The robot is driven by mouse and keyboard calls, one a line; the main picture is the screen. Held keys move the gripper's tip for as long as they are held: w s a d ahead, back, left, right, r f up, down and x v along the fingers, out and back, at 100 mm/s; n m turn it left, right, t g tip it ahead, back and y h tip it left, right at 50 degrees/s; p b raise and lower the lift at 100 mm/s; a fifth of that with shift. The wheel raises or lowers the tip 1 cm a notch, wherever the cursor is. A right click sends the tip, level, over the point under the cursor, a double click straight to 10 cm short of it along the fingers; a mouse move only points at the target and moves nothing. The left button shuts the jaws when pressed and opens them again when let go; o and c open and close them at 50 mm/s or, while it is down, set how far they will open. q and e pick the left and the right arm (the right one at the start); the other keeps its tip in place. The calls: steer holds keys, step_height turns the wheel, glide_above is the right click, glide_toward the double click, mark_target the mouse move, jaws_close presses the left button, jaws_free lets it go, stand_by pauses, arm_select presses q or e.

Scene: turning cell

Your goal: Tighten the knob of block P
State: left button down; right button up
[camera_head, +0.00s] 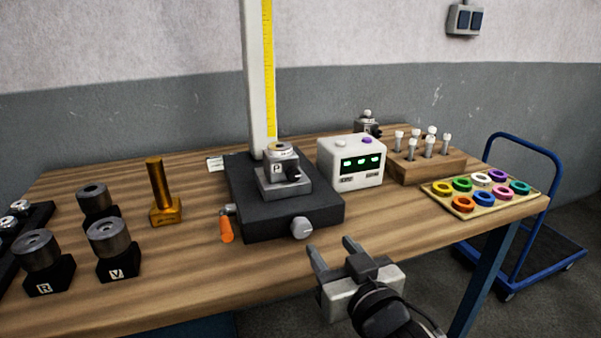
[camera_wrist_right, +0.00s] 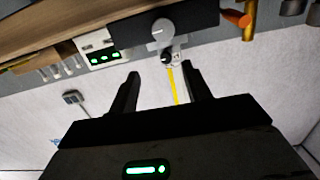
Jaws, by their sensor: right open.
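Block P (camera_head: 277,165) is a small grey metal block marked "P". It stands on a grey plate on top of a dark base (camera_head: 250,212), with a brass-coloured ring on its top. Its black knob (camera_head: 293,174) is on its front right side. The knob also shows in the right wrist view (camera_wrist_right: 167,57), which is upside down. My right gripper (camera_head: 331,249) is open and empty, in front of the base and apart from the knob. In the wrist view the knob lies between the directions of its two fingers (camera_wrist_right: 160,72). My left gripper is out of view.
A grey knob (camera_head: 302,228) and an orange handle (camera_head: 226,228) stick out of the base. A white display box (camera_head: 352,162), a wooden peg rack (camera_head: 430,165) and a ring tray (camera_head: 462,209) are right. A brass post (camera_head: 160,190) and dark cylinder holders (camera_head: 112,250) are left.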

steer(key=t, duration=0.1)
glide_toward(294, 175)
steer(key=p+x, duration=0.1)
steer(key=x, duration=0.7)
steer(key=shift+w, duration=0.2)
steer(key=c, duration=1)
